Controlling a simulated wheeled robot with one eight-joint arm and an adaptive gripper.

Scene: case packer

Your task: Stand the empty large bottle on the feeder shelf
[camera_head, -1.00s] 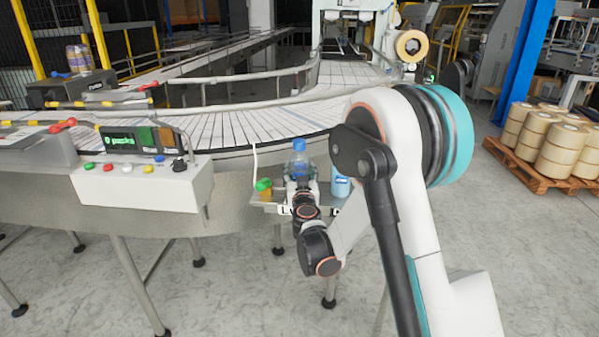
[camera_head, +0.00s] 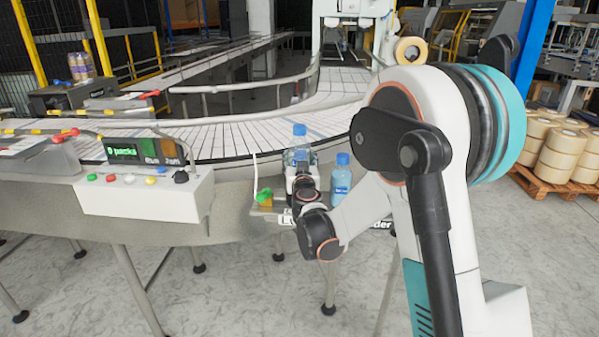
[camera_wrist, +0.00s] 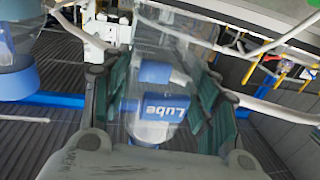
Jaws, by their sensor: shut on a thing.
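A clear large bottle with a blue cap (camera_head: 300,143) is upright in my gripper (camera_head: 300,168), above or just behind the feeder shelf (camera_head: 265,211). In the wrist view, my gripper (camera_wrist: 155,90) is shut around the see-through bottle (camera_wrist: 150,55), which has a blue "Lube" label; the fingers are on either side of it. The shelf sits low on the front of the conveyor, and my wrist hides much of it. I cannot tell whether the bottle's base touches anything.
A blue bottle with a blue cap (camera_head: 341,178) stands right of my gripper at the shelf. A green-topped item (camera_head: 264,196) is at its left. The curved conveyor (camera_head: 235,137) with rails lies behind. A button panel (camera_head: 145,195) is at left.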

